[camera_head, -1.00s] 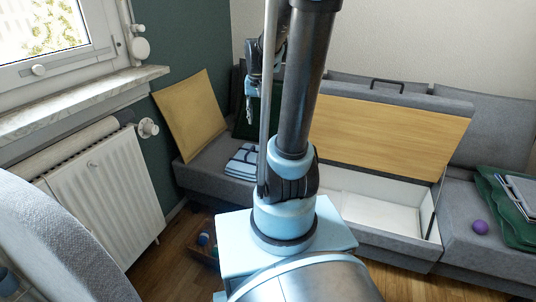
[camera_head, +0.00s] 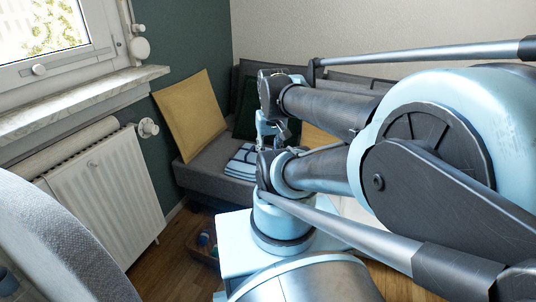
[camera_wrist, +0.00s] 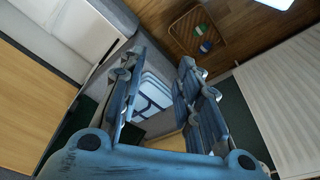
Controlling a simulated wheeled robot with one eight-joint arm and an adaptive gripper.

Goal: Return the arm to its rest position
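My arm, light blue and dark grey, fills the right and middle of the head view, folded with its large elbow joint close to the camera. My gripper (camera_wrist: 162,62) shows in the wrist view with its two blue fingers apart and nothing between them. In the head view my gripper (camera_head: 266,140) is small, beyond the arm's base joint and partly hidden by the arm links. It hangs in front of the grey sofa (camera_head: 207,175), near a folded blue and white checked cloth (camera_head: 240,165), apparently without touching it.
A white radiator (camera_head: 105,200) and a window sill (camera_head: 80,100) stand at the left. A yellow cushion (camera_head: 190,115) leans on the sofa. A brown basket (camera_wrist: 197,30) with small items sits on the wooden floor. My arm hides most of the open sofa storage.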

